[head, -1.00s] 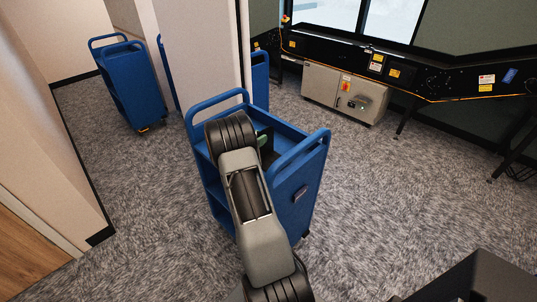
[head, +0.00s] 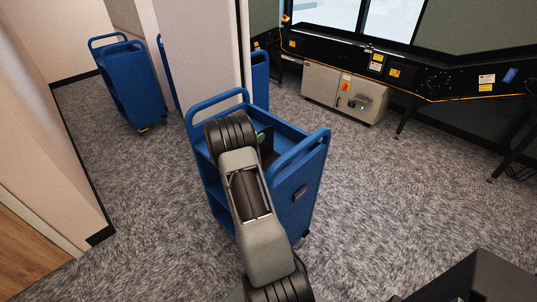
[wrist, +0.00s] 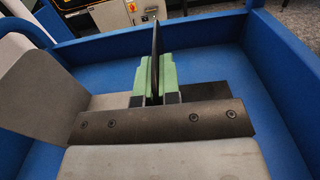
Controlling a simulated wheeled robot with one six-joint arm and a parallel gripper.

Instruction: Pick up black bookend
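The black bookend (wrist: 155,58) shows in the wrist view as a thin upright plate, seen edge-on. The green fingers of my gripper (wrist: 156,82) stand on either side of it, close against its faces. No clear gap shows between fingers and plate. In the head view the bookend (head: 267,142) is a dark plate above the blue cart's top tray, partly hidden by my arm. A bit of green finger shows beside it. The bookend's lower part is hidden in the wrist view, so I cannot tell whether it touches the tray.
The blue cart (head: 297,158) has raised end walls and handles around the tray. A second blue cart (head: 133,85) stands at the back left. A pale pillar (head: 200,55) is behind the near cart. Black sorter machinery (head: 440,75) lines the right. Carpet is clear at right.

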